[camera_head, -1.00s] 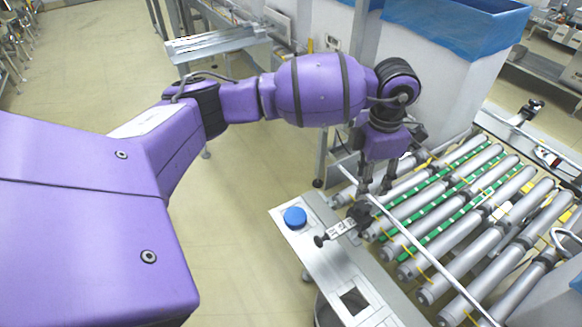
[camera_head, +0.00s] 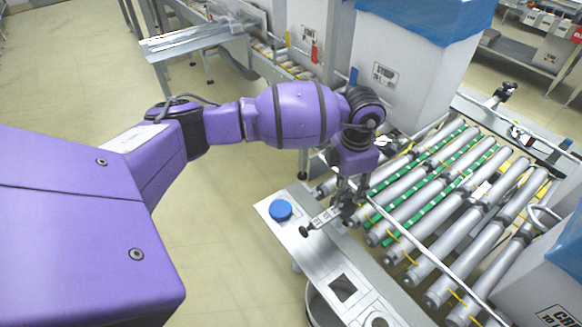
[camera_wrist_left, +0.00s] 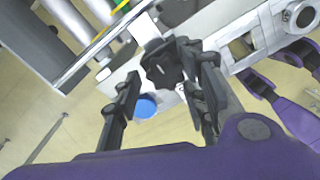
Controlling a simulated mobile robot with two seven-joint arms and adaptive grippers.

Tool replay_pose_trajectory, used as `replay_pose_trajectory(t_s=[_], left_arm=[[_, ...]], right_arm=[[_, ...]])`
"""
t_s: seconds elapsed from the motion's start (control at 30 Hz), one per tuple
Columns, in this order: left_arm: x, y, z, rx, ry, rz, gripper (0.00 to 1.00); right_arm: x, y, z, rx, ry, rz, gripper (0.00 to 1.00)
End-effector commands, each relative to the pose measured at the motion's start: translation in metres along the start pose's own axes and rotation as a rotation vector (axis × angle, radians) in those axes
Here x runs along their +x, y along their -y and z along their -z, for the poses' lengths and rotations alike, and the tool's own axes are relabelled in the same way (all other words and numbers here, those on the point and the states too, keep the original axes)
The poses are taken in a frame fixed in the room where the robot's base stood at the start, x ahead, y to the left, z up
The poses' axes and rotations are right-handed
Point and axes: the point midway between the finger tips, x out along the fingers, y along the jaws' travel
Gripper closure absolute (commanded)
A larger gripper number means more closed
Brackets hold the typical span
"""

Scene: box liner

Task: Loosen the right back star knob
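A black star knob (camera_head: 349,211) sits on the near side rail of the roller conveyor, beside a ruler-like metal bar with a small black end knob (camera_head: 305,231). My left gripper (camera_head: 348,192) points down right over this star knob and partly hides it. In the left wrist view the star knob (camera_wrist_left: 161,66) shows between and just beyond the open fingers of my left gripper (camera_wrist_left: 160,74). No firm grip on it shows, and I cannot tell whether a finger touches it.
A blue button (camera_head: 280,210) stands on the metal side rail (camera_head: 305,255) close to the knob. A thin guide rod (camera_head: 420,250) runs above the rollers (camera_head: 440,255). Another black knob (camera_head: 506,91) is on the far side. A white box (camera_head: 400,75) with blue liner stands behind.

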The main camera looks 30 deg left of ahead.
Motion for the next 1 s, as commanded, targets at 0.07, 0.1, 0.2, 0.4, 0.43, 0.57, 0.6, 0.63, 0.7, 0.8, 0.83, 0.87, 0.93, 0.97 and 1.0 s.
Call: replay_pose_trajectory(t_s=[0.07, 0.1, 0.2, 0.4, 0.43, 0.57, 0.6, 0.63, 0.7, 0.8, 0.83, 0.87, 0.93, 0.97, 1.0], left_arm=[[-0.0017, -0.0005, -0.0013, 0.001, 0.002, -0.002, 0.76], [-0.0018, -0.0006, -0.0013, 0.001, 0.003, -0.002, 0.81], [-0.0022, -0.0013, -0.0013, 0.0, 0.003, -0.004, 0.94], [-0.0019, -0.0029, -0.0018, 0.07, 0.002, -0.007, 0.97], [-0.0021, -0.0031, -0.0021, 0.088, 0.003, -0.007, 0.97], [-0.0032, -0.0035, -0.0026, 0.118, 0.004, -0.008, 0.97], [-0.0035, -0.0037, -0.0027, 0.117, 0.004, -0.009, 0.97], [-0.0037, -0.0039, -0.0027, 0.117, 0.004, -0.009, 0.97], [-0.0041, -0.0042, -0.0028, 0.116, 0.005, -0.01, 0.97], [-0.0044, -0.0047, -0.0028, 0.115, 0.005, -0.011, 0.65], [-0.0045, -0.0046, -0.0028, 0.115, 0.005, -0.011, 0.61], [-0.0045, -0.0043, -0.0028, 0.115, 0.005, -0.01, 0.57], [-0.0042, -0.0037, -0.0028, 0.115, 0.005, -0.009, 0.57], [-0.0041, -0.0034, -0.0028, 0.116, 0.004, -0.008, 0.57], [-0.0039, -0.003, -0.0028, 0.116, 0.004, -0.007, 0.57]], right_arm=[[0.0, -0.0002, -0.0002, 0.0, 0.0, 0.0, 0.6], [0.0, -0.0002, -0.0003, 0.0, 0.0, 0.0, 0.6], [0.0, -0.0003, -0.0004, -0.001, 0.001, 0.0, 0.6], [0.0015, -0.0004, -0.0052, -0.002, 0.007, 0.0, 0.6], [0.0018, -0.0004, -0.0061, -0.003, 0.008, 0.0, 0.6], [0.0019, -0.0006, -0.0067, -0.004, 0.01, 0.0, 0.6], [0.0018, -0.0007, -0.0064, -0.004, 0.01, 0.0, 0.6], [0.0018, -0.0007, -0.0063, -0.004, 0.01, 0.0, 0.6], [0.0017, -0.0008, -0.0057, -0.004, 0.009, 0.0, 0.6], [0.0016, -0.0008, -0.005, -0.004, 0.008, 0.0, 0.6], [0.0017, -0.0009, -0.0049, -0.004, 0.008, 0.0, 0.6], [0.0016, -0.0009, -0.0049, -0.004, 0.007, 0.0, 0.6], [0.0018, -0.001, -0.0044, -0.005, 0.007, 0.0, 0.6], [0.0019, -0.0009, -0.004, -0.005, 0.006, 0.0, 0.6], [0.0021, -0.0009, -0.0036, -0.005, 0.005, 0.0, 0.6]])
